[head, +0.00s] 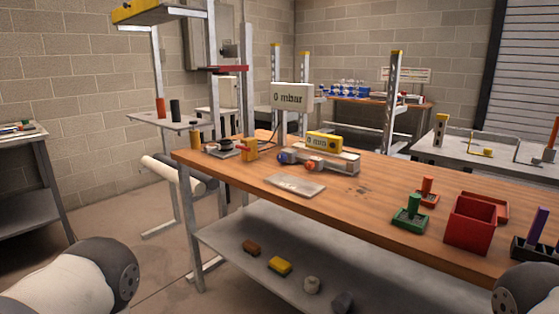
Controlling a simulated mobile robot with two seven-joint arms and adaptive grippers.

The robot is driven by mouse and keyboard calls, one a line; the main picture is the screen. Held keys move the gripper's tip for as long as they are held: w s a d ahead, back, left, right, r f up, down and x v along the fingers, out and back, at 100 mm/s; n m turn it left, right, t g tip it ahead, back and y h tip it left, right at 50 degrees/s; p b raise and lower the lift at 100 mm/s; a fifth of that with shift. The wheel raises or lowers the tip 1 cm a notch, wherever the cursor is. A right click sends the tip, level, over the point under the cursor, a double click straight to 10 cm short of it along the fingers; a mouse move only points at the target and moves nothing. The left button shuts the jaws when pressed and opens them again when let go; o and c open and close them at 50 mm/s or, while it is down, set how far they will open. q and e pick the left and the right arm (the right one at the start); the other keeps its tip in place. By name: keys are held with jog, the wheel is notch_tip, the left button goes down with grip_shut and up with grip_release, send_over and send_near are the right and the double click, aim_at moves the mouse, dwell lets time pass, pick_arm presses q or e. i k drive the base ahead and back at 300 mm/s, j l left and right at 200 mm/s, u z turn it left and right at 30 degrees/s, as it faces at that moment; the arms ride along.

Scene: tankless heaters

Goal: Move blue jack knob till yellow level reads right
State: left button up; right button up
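A blue jack knob (284,157) sits at the left end of a grey metal device (340,160) on the wooden workbench. An orange knob (312,164) is beside it on the device's near side. The yellow level (324,141) lies on top of the device, and its small display seems to read "0 mm". The level looks roughly in line with the device; its exact tilt is too small to tell. Parts of my arms show at the lower left and lower right corners. Neither gripper is in view.
A white "0 mbar" sign (291,98) stands behind the device. A flat grey plate (295,185) lies in front of it. A red bin (471,222) and green holder (410,217) stand at the right. The workbench (350,205) has clear wood in the middle.

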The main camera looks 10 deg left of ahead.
aim_at(281, 158)
jog(key=i+j+z, duration=0.2)
jog(key=j+z, duration=0.15)
jog(key=j, duration=0.15)
jog(key=i+j+z, duration=0.15)
jog(key=j+z, duration=0.15)
jog(key=j, duration=0.25)
jog(key=i+j+z, duration=0.1)
jog(key=j+z, duration=0.25)
jog(key=j, duration=0.2)
jog(key=j+z, duration=0.35)
jog(key=j, duration=0.25)
jog(key=k+j+z, duration=0.1)
jog(key=j+z, duration=0.2)
jog(key=j, duration=0.25)
jog(key=k+j+z, duration=0.1)
jog(key=j+z, duration=0.25)
jog(key=j, duration=0.25)
jog(key=k+j+z, duration=0.2)
jog(key=j+z, duration=0.15)
jog(key=j, duration=0.15)
jog(key=k+j+z, duration=0.3)
jog(key=j, duration=0.2)
jog(key=i+j, duration=0.05)
